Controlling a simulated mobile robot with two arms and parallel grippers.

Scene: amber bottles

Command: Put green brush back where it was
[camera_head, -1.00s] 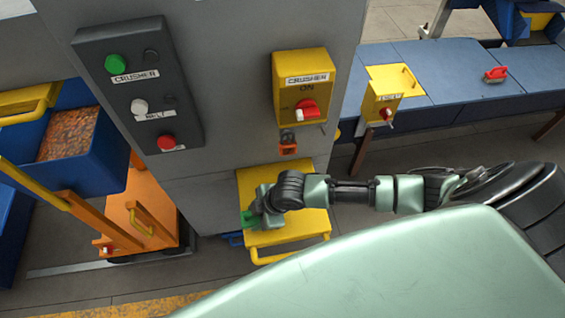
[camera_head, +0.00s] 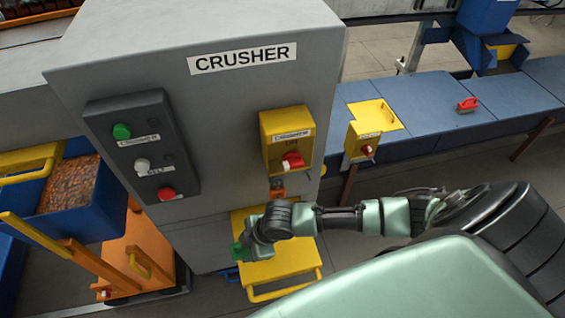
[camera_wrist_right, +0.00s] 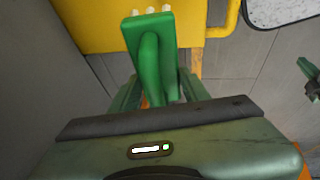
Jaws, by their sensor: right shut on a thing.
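The green brush (camera_head: 238,252) is in my right gripper (camera_head: 246,249), in front of the grey crusher's lower face. In the right wrist view the green brush (camera_wrist_right: 154,58) stands out from the jaws, its green handle loop nearest to them and white bristle tufts at its far end. The jaws are shut on it. It overlaps a yellow surface in both views; I cannot tell whether it touches it. My left gripper does not show in the head view.
A yellow panel with a bar handle (camera_head: 283,270) sits low on the crusher (camera_head: 230,105). Above it is a yellow switch box (camera_head: 273,135). A red brush (camera_head: 467,104) lies on the blue bench (camera_head: 510,95) at the right. An orange cart (camera_head: 125,262) stands at the left.

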